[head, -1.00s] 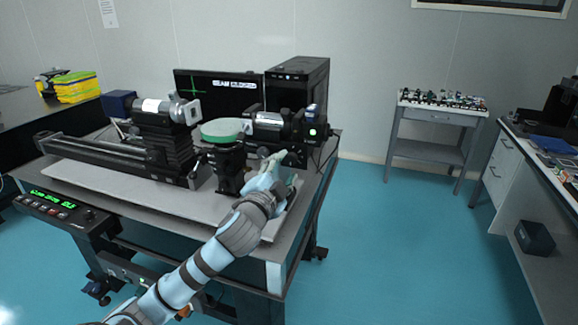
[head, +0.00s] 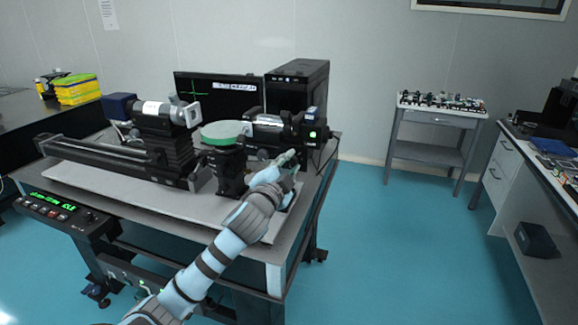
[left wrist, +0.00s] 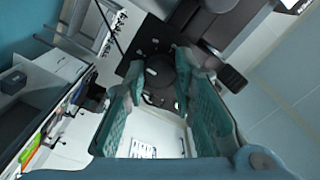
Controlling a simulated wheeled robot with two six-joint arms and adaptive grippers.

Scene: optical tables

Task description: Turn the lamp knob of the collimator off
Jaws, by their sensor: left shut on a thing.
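The collimator (head: 268,127) is a dark and silver tube at the right of the bench, with a dark lamp housing (head: 315,128) at its right end. A small green light glows on the housing. My left gripper (head: 291,158) is just below the housing. In the left wrist view, the teal fingers of my left gripper (left wrist: 158,78) are shut on the dark round lamp knob (left wrist: 160,70). The fingers hide part of the knob, and its setting cannot be read. My right gripper is in neither view.
A round green-topped stage (head: 222,131) stands left of my gripper. A second tube on a rail (head: 160,115) is farther left. A monitor (head: 215,92) and black computer (head: 298,85) stand behind. A control panel (head: 60,208) is at the front left. Open floor lies to the right.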

